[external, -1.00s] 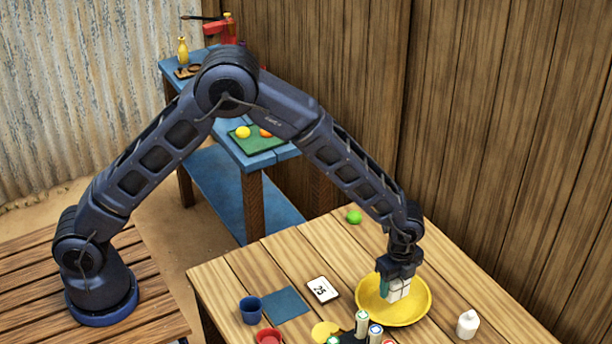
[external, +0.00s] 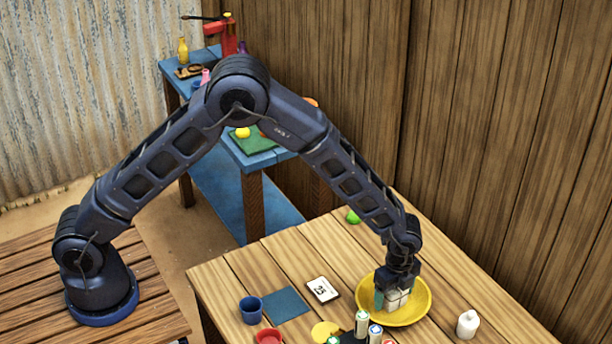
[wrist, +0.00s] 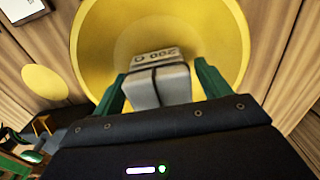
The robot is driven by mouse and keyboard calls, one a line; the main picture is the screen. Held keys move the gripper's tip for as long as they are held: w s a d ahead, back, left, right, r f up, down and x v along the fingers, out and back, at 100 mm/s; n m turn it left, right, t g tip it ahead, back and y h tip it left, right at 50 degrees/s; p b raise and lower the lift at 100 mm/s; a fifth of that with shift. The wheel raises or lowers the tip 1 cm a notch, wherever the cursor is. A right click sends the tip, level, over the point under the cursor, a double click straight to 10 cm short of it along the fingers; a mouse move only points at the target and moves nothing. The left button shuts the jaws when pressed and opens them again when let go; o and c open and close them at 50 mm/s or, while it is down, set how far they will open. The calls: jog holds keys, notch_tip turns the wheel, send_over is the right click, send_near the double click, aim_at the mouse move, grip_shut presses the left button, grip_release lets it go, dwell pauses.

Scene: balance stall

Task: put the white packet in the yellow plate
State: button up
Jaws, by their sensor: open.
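The white packet (external: 397,299) is inside the yellow plate (external: 421,308), low over or on its bottom; whether it touches the bottom I cannot tell. In the wrist view the packet (wrist: 158,85) shows printed marks and a dark band, and the plate (wrist: 108,35) surrounds it. My gripper (external: 392,296) is down in the plate, open, with its green fingers on either side of the packet. In the wrist view my gripper (wrist: 158,88) has a finger at each side of the packet, with a small gap visible at the right.
A white bottle (external: 468,324) stands right of the plate. Several small cylinders (external: 362,322) stand in front. A green ball (external: 352,216) lies behind.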

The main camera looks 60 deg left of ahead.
notch_tip(320, 180, up, 12)
jog(key=shift+a+r, duration=0.1)
jog(key=shift+r, duration=0.1)
jog(key=s+a+r+n+t, duration=0.1)
jog(key=s+a+r+n, duration=0.3)
jog(key=s+a+r, duration=0.6)
jog(key=s+a+r+n+t, duration=0.1)
jog(key=s+a+r+n, duration=0.4)
jog(key=a+r, duration=0.75)
jog(key=s+a+r+n+t, duration=0.1)
jog(key=s+a+n, duration=0.3)
jog(key=s, duration=0.9)
jog(key=s+a+r+n+t, duration=0.1)
jog(key=s+a+r+n, duration=0.1)
jog(key=s+a+n, duration=0.3)
jog(key=shift+s+a+t, duration=0.3)
jog(key=shift+s+a, duration=1.9)
jog(key=shift+s, duration=1.85)
